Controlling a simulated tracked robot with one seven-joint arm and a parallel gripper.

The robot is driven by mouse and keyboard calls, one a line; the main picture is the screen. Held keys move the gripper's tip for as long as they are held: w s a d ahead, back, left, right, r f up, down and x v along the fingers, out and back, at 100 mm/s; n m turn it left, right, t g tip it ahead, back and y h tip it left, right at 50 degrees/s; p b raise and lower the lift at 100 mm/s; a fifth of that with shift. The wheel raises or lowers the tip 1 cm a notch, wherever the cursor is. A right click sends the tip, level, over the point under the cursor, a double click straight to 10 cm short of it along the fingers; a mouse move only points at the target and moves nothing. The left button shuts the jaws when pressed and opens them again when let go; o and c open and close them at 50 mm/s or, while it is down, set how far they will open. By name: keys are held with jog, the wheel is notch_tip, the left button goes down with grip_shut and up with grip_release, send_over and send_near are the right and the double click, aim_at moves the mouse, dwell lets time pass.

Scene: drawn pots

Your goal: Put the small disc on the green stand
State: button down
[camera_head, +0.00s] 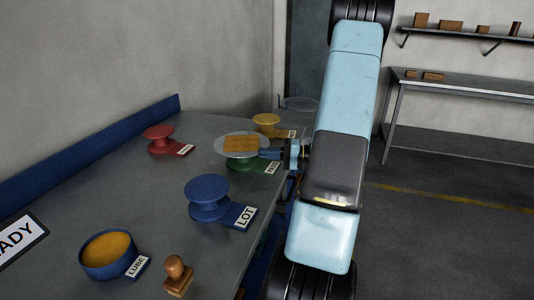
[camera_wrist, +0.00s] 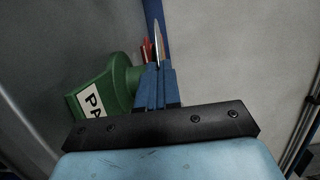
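A clear round disc (camera_head: 226,146) with an orange-brown square patch lies level over the green stand (camera_head: 240,165) in the head view. In the wrist view the disc (camera_wrist: 157,42) shows edge-on as a thin pale strip between the blue fingertips. My gripper (camera_head: 264,153) comes in from the right and is shut on the disc's near edge; the fingers also show in the wrist view (camera_wrist: 158,72). The green stand (camera_wrist: 112,88) with its tag is just beside the fingers there. Whether the disc touches the stand's top or hangs slightly above it, I cannot tell.
A red stand (camera_head: 158,133), a yellow stand (camera_head: 266,120) and a blue stand (camera_head: 207,190) surround the green one. Another clear disc (camera_head: 298,104) is behind. A blue pot (camera_head: 108,268) and wooden stamp (camera_head: 177,274) stand in front. A blue rail (camera_head: 90,150) edges the table.

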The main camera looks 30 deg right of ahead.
jog(key=shift+f, duration=0.15)
jog(key=c, duration=1.3)
grip_release()
jog(key=shift+o, duration=0.2)
jog(key=v, duration=1.3)
jog(key=shift+s+d, duration=0.25)
jog(key=shift+d, duration=0.05)
